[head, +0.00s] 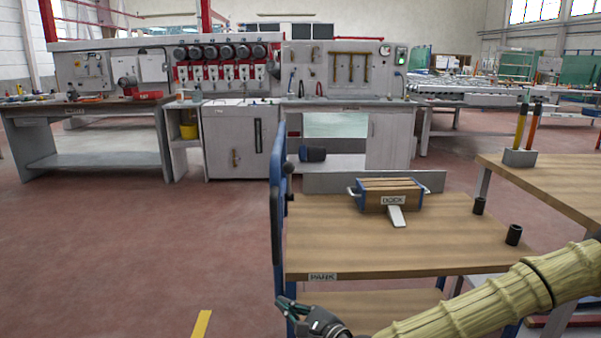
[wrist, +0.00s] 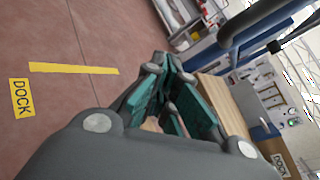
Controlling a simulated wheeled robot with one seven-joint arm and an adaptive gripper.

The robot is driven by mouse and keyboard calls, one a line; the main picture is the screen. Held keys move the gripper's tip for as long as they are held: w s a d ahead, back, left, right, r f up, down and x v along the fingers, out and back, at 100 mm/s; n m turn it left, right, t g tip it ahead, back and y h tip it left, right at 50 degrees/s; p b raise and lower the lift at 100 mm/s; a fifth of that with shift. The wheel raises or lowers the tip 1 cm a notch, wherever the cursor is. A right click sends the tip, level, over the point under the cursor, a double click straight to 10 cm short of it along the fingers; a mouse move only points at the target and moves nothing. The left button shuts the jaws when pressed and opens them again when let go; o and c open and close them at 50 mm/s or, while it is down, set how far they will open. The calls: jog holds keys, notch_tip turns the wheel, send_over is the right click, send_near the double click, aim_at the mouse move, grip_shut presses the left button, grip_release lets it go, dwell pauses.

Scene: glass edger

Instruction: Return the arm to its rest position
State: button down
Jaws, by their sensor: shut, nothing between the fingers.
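My arm, in a beige ribbed sleeve, reaches in from the lower right of the head view. My gripper (head: 284,303) is at its end, low in front of the cart's front left corner. It looks close to the cart's blue upright (head: 278,215); I cannot tell whether they touch. In the wrist view my gripper (wrist: 168,68) shows its teal-padded fingers brought together with nothing held. The cart's wooden top (head: 400,248) carries a PARK label (head: 322,277) on its front edge and also shows in the wrist view (wrist: 215,90).
On the cart stand a wooden box (head: 388,186) marked DOCK and two dark cups (head: 514,235). A wooden table (head: 570,185) with a tool holder (head: 520,157) is at right. A yellow floor strip (head: 202,324) lies left of my gripper. Open red floor (head: 130,250) is at left.

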jog(key=s+a+f+n+g, duration=0.1)
jog(key=s+f+n+g, duration=0.1)
jog(key=s+f, duration=0.35)
jog(key=s+f+n+g, duration=0.2)
jog(key=s+f+n, duration=0.1)
jog(key=f, duration=0.5)
jog(key=s+d+f+n+g+h, duration=0.3)
jog(key=s+d+f+n, duration=0.3)
jog(key=s+f, duration=0.4)
jog(key=s+d+f+n+g+h, duration=0.35)
jog(key=s+d+f, duration=0.35)
jog(key=s+f, duration=0.3)
jog(key=s+d+f+n+g+h, duration=0.1)
jog(key=s+d+n+h, duration=0.15)
jog(key=d, duration=0.45)
jog(key=s+d+f+n+g+h, duration=0.1)
jog(key=s+d+f+n, duration=0.1)
jog(key=s+d+n, duration=0.3)
notch_tip(320, 180, up, 22)
jog(key=d+m+p, duration=0.1)
jog(key=p, duration=2.1)
jog(key=shift+w+r, duration=0.2)
jog(key=shift+w, duration=0.1)
